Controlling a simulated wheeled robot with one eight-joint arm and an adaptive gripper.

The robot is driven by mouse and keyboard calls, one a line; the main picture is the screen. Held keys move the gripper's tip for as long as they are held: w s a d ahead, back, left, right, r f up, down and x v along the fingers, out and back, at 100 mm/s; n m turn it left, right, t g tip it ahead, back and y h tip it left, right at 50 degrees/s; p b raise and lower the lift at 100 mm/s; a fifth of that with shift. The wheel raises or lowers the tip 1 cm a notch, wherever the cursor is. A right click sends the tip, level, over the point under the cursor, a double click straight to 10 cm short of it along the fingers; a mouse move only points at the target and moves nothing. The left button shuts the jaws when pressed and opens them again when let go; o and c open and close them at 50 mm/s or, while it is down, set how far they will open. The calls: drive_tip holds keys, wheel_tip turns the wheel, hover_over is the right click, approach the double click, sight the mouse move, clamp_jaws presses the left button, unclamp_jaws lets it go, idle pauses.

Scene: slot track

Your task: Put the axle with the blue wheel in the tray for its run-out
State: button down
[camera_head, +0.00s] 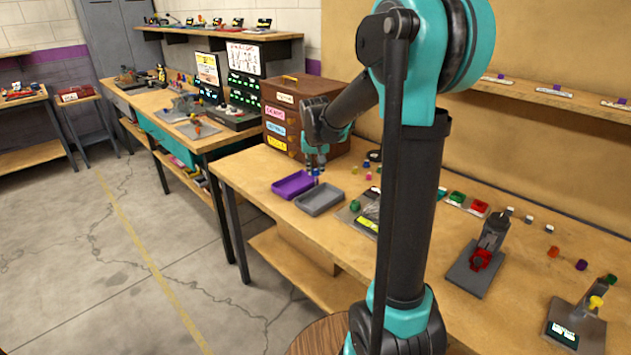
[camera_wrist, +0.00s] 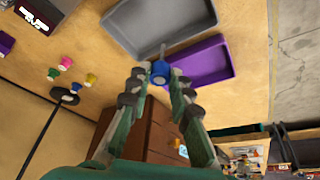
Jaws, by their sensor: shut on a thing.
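My gripper (camera_wrist: 158,78) is shut on the axle with the blue wheel (camera_wrist: 160,73), with the blue wheel between its fingertips and a thin grey axle pointing away from it. In the wrist view the blue wheel appears against the border between the purple tray (camera_wrist: 205,48) and the grey tray (camera_wrist: 118,38). Both trays look empty. The height above them is hard to tell.
A brown wooden cabinet (camera_head: 290,117) with coloured labels stands behind my gripper. Several small coloured wheels, with a pink one (camera_wrist: 66,62) among them, and a black ring (camera_wrist: 66,96) lie on the bench. A grey fixture (camera_head: 484,260) stands farther right.

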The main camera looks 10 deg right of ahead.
drive_tip(key=shift+f, duration=2.4)
drive_tip(key=shift+f, duration=0.1)
drive_tip(key=c, duration=1.4)
unclamp_jaws()
drive_tip(key=shift+o, duration=0.2)
drive_tip(key=v, duration=1.2)
